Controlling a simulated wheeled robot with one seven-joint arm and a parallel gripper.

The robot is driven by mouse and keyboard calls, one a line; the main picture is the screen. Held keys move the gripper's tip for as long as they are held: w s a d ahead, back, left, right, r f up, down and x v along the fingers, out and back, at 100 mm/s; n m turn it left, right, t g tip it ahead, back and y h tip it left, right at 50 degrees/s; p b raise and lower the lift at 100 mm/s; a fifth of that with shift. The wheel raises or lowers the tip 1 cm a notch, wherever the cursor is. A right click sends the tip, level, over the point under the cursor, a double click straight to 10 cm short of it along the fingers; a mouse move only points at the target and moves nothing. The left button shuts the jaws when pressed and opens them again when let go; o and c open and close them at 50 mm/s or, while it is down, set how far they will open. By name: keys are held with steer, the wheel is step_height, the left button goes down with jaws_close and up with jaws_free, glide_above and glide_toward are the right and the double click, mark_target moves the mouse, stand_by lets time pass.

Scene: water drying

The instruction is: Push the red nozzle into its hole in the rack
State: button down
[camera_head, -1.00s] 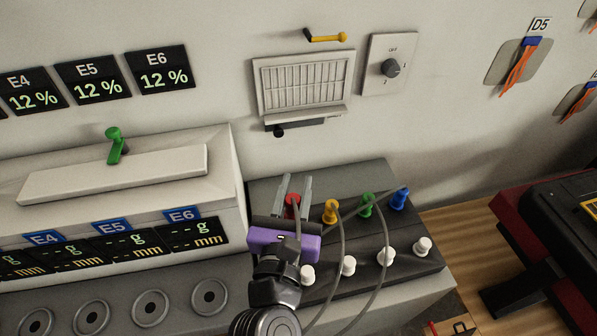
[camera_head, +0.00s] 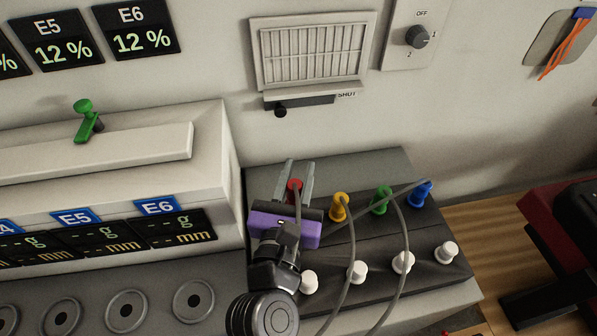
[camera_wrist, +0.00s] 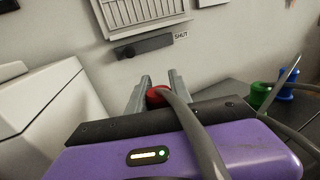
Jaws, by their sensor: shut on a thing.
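The red nozzle (camera_head: 294,188) is between the two grey fingers of my gripper (camera_head: 296,178), which is shut on it. In the wrist view the red nozzle (camera_wrist: 158,96) sits between the fingertips, with a grey hose running from it back over my purple gripper body. The dark rack (camera_head: 395,240) lies under and to the right of my gripper. The red nozzle is at the left end of the row of coloured nozzles. Its hole and lower end are hidden, so I cannot tell how deep it sits.
Yellow (camera_head: 340,207), green (camera_head: 381,200) and blue (camera_head: 421,194) nozzles stand in the rack to the right. Several white knobs (camera_head: 403,262) line its front. Grey hoses (camera_head: 402,240) loop across it. A white cabinet (camera_head: 215,150) stands close on the left, and the wall is behind.

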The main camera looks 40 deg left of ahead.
mark_target(298, 194)
steer(key=shift+r+p, duration=0.1)
steer(key=shift+p, duration=0.35)
steer(key=shift+s+f+b, duration=0.1)
steer(key=shift+f+b, duration=0.8)
steer(key=shift+f, duration=0.5)
steer(key=shift+r, duration=0.1)
steer(key=shift+d+r+p, duration=0.1)
steer(key=shift+r+p, duration=0.05)
steer(key=shift+p, duration=0.4)
steer(key=shift+p, duration=0.95)
steer(key=shift+f+b, duration=1.3)
steer(key=shift+f, duration=0.75)
steer(key=c, duration=1.1)
jaws_free()
